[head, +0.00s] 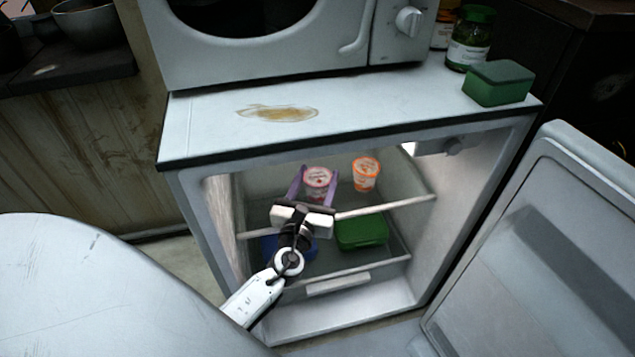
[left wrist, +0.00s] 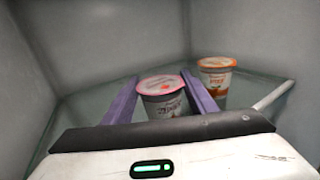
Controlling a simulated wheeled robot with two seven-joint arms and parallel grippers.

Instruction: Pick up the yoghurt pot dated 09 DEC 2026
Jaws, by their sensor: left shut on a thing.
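A yoghurt pot with a pink lid (head: 318,184) is on the upper shelf inside the open fridge; it also shows in the left wrist view (left wrist: 162,104). My left gripper (head: 316,176) reaches into the fridge, its two purple fingers shut on this pot, one on each side. The pot is upright; I cannot tell whether it is clear of the shelf. A second pot, orange and white (head: 366,174), stands to its right, apart from the fingers, and shows in the left wrist view (left wrist: 215,82). No date is legible on either pot. My right gripper is not in view.
The fridge door (head: 545,250) stands open at the right. A green box (head: 362,232) and a blue thing (head: 270,246) lie below the upper shelf (head: 400,204). On the fridge top are a microwave (head: 290,45), a jar (head: 470,40) and a green block (head: 498,84).

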